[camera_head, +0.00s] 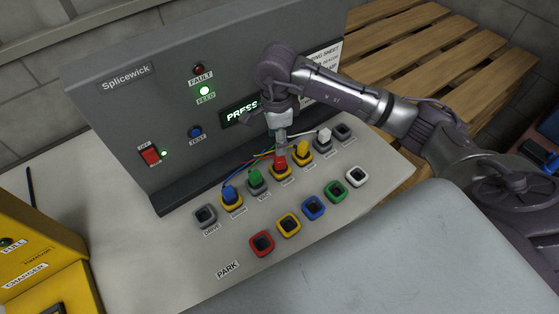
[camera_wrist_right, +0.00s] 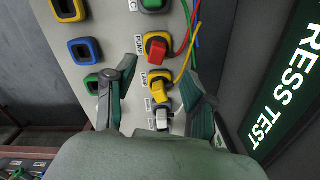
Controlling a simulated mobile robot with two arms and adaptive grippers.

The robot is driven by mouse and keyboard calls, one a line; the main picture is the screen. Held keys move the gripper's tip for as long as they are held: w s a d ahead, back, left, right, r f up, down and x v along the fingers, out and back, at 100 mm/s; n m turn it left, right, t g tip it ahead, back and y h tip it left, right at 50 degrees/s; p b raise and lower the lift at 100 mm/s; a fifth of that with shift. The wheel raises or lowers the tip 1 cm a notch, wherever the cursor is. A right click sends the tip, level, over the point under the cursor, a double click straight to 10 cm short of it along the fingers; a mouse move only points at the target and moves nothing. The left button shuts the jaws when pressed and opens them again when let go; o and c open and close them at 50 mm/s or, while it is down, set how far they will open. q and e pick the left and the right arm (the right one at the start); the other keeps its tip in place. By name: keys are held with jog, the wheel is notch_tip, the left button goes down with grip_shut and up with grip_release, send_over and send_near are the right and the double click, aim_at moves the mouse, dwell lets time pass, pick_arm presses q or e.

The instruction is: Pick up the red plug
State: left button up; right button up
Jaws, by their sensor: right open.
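The red plug (camera_head: 280,163) sits upright in a yellow-rimmed socket (camera_head: 283,175) in the back row, between the green plug (camera_head: 256,177) and the yellow plug (camera_head: 302,147). My right gripper (camera_head: 281,147) is just above it and hides part of its top. In the right wrist view the red plug (camera_wrist_right: 156,47) shows in its socket, labelled PUMP. My open right gripper (camera_wrist_right: 158,75) has nothing held between its fingers; the yellow plug (camera_wrist_right: 159,93) shows between them, below the red plug. Whether a finger touches the red plug I cannot tell. My left gripper is out of view.
A blue plug (camera_head: 229,194) and a white plug (camera_head: 323,136) sit in the same row, with coloured cables behind. The front PARK row has empty sockets, including a red one (camera_head: 262,243). The grey panel (camera_head: 130,110) rises behind. A yellow charger (camera_head: 35,255) stands at left.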

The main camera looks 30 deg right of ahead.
aim_at(280, 159)
notch_tip(280, 159, down, 4)
jog(key=shift+r, duration=0.1)
jog(key=shift+s+f+p, duration=0.1)
jog(key=shift+f+p, duration=0.4)
jog(key=shift+p, duration=0.1)
jog(key=f, duration=0.1)
jog(key=f+p, duration=0.1)
jog(key=f, duration=0.1)
jog(key=shift+s+d+f, duration=0.2)
jog(key=shift+d+f, duration=0.1)
jog(key=shift+f+p, duration=0.3)
jog(key=shift+f, duration=0.15)
jog(key=shift+w, duration=0.1)
jog(key=shift+c, duration=0.2)
grip_shut()
